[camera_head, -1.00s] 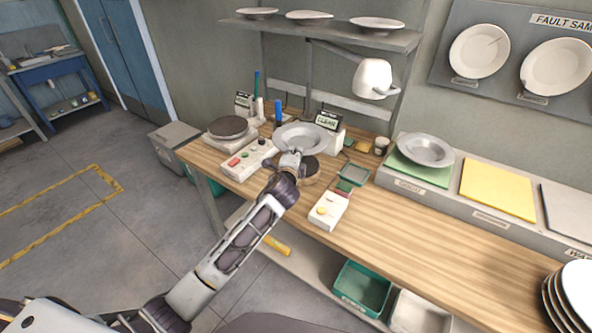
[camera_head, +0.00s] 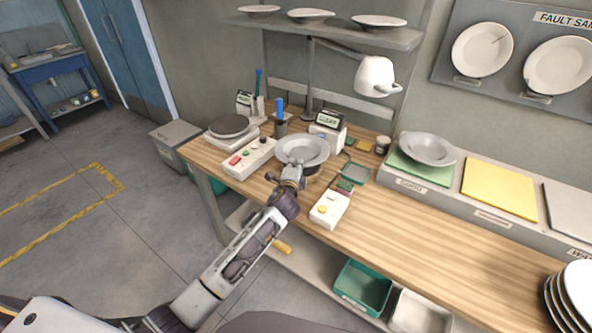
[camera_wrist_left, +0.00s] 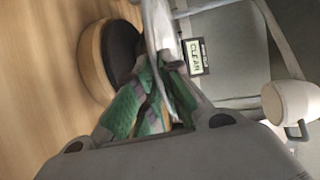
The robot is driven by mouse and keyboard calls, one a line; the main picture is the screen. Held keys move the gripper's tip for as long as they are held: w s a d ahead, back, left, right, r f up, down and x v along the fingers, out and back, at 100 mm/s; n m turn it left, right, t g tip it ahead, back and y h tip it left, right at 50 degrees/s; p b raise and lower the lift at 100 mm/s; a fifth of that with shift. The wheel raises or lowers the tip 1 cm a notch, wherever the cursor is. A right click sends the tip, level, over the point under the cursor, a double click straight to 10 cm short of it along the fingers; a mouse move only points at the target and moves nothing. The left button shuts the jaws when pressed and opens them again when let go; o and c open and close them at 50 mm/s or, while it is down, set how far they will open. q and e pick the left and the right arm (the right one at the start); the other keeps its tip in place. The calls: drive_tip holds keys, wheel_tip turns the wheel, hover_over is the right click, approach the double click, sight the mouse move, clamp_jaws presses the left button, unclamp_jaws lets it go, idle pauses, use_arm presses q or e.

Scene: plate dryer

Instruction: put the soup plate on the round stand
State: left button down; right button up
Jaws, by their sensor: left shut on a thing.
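A grey-white soup plate (camera_head: 302,149) is held by its rim near the back of the bench. My left gripper (camera_head: 299,168) is shut on its near edge. In the left wrist view the green-padded fingers (camera_wrist_left: 160,78) pinch the plate (camera_wrist_left: 158,25), seen nearly edge-on. The round stand (camera_wrist_left: 112,52) has a dark top and a pale wooden rim and lies beside and beyond the plate there. In the head view the plate and gripper hide most of it. I cannot tell whether plate and stand touch. My right gripper is out of view.
A white button box (camera_head: 247,158) and a round grey-topped device (camera_head: 228,125) stand left of the plate. A lamp (camera_head: 375,77) hangs behind it. Another plate (camera_head: 428,149) rests on a green mat (camera_head: 410,171).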

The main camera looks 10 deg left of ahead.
use_arm(q)
drive_tip(key=shift+f, duration=0.65)
drive_tip(key=shift+f, duration=0.1)
drive_tip(key=c, duration=2)
unclamp_jaws()
drive_tip(key=shift+f, duration=0.15)
drive_tip(key=o, duration=0.4)
drive_tip(key=shift+o, duration=0.2)
drive_tip(key=shift+r, duration=0.2)
drive_tip(key=v, duration=1.2)
drive_tip(key=shift+b, duration=0.35)
drive_tip(key=shift+d, duration=0.1)
